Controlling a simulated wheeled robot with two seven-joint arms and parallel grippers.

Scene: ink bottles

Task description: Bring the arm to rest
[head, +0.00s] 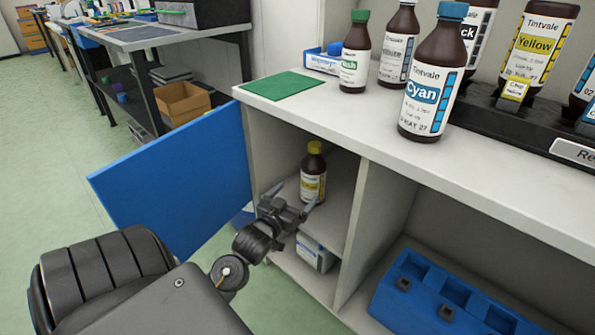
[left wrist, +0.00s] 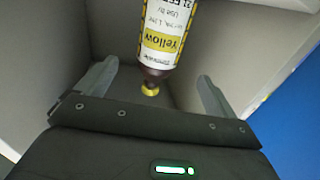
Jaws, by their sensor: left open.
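My left gripper (head: 291,195) is open in front of the open cabinet below the counter. A brown bottle with a yellow cap and a yellow label (head: 313,175) stands upright on the cabinet shelf just beyond the fingers. In the left wrist view the same bottle (left wrist: 164,40), labelled Yellow, appears upside down, with its cap (left wrist: 150,90) between and beyond the two spread fingers (left wrist: 155,85). I see no finger touching it. My right gripper does not show.
The blue cabinet door (head: 180,175) stands open at the left. The counter (head: 350,112) above holds several bottles, including Cyan (head: 428,90), and a green mat (head: 283,85). A white box (head: 314,252) sits below the shelf. A blue bin (head: 440,300) is in the right compartment.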

